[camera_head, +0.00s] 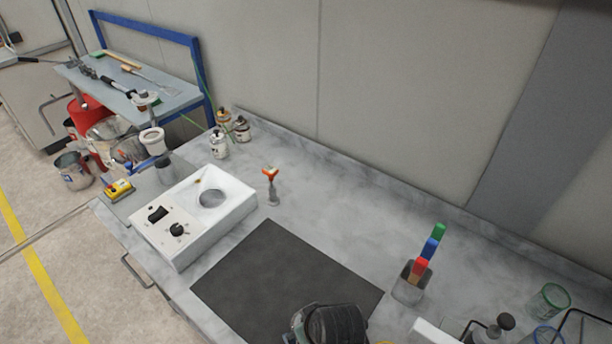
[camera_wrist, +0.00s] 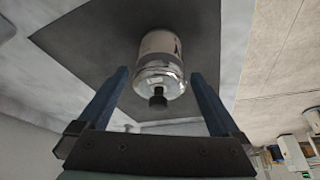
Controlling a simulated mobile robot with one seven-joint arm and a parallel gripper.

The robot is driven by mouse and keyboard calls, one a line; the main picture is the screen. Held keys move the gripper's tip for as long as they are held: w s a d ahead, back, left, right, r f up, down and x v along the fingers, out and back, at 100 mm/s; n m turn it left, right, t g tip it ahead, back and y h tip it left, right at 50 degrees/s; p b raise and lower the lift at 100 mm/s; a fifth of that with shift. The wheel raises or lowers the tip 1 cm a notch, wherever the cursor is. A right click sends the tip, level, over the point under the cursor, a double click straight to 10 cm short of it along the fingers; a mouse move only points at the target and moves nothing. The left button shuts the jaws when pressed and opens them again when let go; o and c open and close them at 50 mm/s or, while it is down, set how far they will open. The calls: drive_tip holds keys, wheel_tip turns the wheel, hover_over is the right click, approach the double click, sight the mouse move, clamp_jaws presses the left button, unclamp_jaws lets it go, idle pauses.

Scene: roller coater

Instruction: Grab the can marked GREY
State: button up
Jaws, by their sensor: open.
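In the wrist view, a can (camera_wrist: 160,62) with a pale label, shiny shoulder and black cap shows between the fingers of my gripper (camera_wrist: 160,73), against a dark mat (camera_wrist: 92,40). Both fingers stand apart with a gap on either side of the can. Its label cannot be read. In the head view, three small cans with pale labels and dark tops stand at the counter's back left: a front one (camera_head: 219,149), a rear one (camera_head: 223,118) and a right one (camera_head: 242,131). Their markings are too small to read. The can from the wrist view does not show there.
A white device (camera_head: 165,238) with a round opening stands left of the dark mat. An orange-topped tool (camera_head: 271,184) stands behind the mat. A holder (camera_head: 408,289) with coloured handles is at right, near a green mesh cup (camera_head: 549,300). The back middle counter is clear.

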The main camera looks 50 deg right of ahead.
drive_tip(key=shift+x, duration=1.65)
drive_tip(key=shift+s, duration=0.1)
drive_tip(key=shift+c, duration=0.3)
drive_tip(key=c, duration=1.5)
